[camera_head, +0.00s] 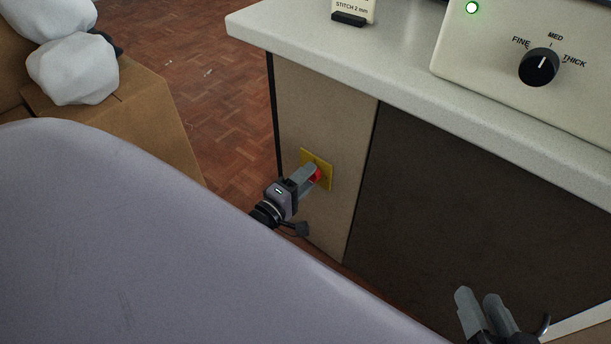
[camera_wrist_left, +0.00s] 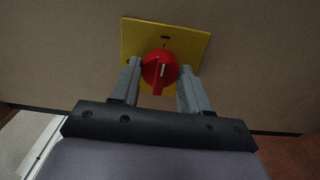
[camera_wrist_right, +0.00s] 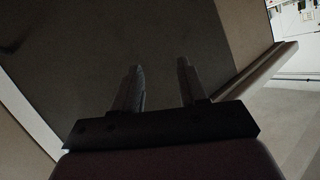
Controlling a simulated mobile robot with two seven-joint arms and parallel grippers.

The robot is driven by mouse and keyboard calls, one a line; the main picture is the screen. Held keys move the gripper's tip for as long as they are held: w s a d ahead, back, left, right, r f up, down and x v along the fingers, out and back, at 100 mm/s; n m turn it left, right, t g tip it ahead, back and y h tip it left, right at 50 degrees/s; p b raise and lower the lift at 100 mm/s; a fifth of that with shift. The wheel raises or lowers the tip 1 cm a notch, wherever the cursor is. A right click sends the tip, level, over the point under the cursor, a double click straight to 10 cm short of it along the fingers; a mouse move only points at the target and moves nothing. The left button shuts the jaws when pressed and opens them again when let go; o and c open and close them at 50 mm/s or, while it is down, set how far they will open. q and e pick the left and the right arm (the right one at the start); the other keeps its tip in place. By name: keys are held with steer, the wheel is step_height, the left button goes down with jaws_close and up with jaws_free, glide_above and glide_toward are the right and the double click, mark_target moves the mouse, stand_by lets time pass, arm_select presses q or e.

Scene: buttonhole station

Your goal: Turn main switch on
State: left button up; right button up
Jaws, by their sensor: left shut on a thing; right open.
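The main switch is a red rotary knob (camera_head: 317,174) on a yellow plate (camera_head: 323,160), fixed to the beige side panel under the worktop. In the left wrist view, the red knob (camera_wrist_left: 160,72) has a raised grip with a white line and stands about upright on its yellow plate (camera_wrist_left: 192,42). My left gripper (camera_head: 311,177) is shut on the knob, one finger on each side of it. In the head view the fingers hide part of the knob. My right gripper (camera_head: 478,296) is open and empty in front of the dark panel, away from the switch.
The pale worktop (camera_head: 330,55) overhangs the switch. A cardboard box (camera_head: 140,120) with white bundles stands at the left. Bare parquet floor (camera_head: 200,75) lies between.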

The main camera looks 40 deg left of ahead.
arm_select(q)
steer(key=o, duration=1.1)
steer(key=shift+c, duration=0.2)
steer(key=shift+s, duration=0.1)
steer(key=s+p, duration=0.2)
steer(key=s, duration=0.5)
steer(key=shift+a, duration=0.3)
arm_select(e)
steer(key=shift+s+d+g, duration=0.1)
steer(key=shift+g, duration=0.2)
steer(key=shift+r, duration=0.2)
